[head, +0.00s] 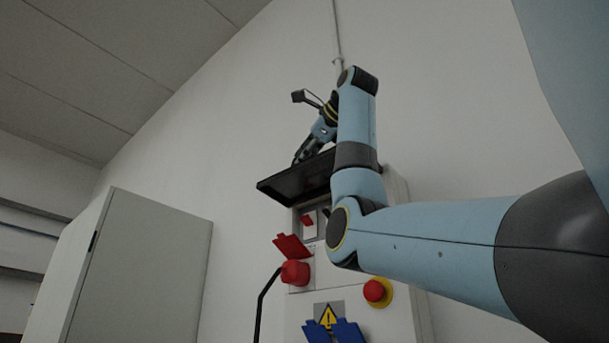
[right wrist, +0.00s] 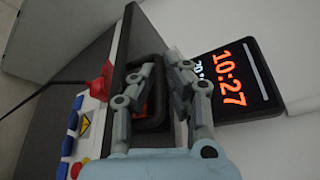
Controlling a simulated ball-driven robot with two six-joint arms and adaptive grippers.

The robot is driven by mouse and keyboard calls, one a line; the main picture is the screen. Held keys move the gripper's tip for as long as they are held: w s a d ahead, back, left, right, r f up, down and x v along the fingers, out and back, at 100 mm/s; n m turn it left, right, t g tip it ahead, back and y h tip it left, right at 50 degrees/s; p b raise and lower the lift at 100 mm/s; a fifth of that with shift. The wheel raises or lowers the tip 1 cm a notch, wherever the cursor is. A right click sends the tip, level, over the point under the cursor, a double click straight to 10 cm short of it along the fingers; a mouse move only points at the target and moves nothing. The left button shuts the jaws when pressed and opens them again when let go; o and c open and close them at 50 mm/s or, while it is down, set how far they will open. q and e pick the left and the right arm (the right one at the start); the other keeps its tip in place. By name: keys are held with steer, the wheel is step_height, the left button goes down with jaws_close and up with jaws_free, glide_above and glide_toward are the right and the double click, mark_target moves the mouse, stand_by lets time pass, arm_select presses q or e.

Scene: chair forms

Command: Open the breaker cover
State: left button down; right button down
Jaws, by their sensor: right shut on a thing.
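The breaker cover (head: 300,178) is a dark flat panel at the top of the pale electrical box. In the head view it is swung up and juts out from the box, with its underside showing. My right gripper (head: 303,152) is at the cover's upper side, shut on it. In the right wrist view the right gripper's fingers (right wrist: 168,78) reach across a dark frame (right wrist: 150,122) that seems part of the cover. The exact contact is partly hidden by the fingers. My left gripper is not in view.
Below the cover are a red lever cover (head: 291,247), a red plug (head: 295,273), a red stop button (head: 376,291) and a warning sign (head: 328,316). A grey cabinet (head: 145,265) stands left. A display (right wrist: 235,82) shows 10:27. My right arm hides part of the box.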

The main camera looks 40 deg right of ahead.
steer(key=c, duration=1.7)
jaws_free()
steer(key=shift+a, duration=0.1)
step_height(320, 180, up, 9)
steer(key=shift+s+a+r, duration=0.1)
steer(key=shift+r, duration=0.45)
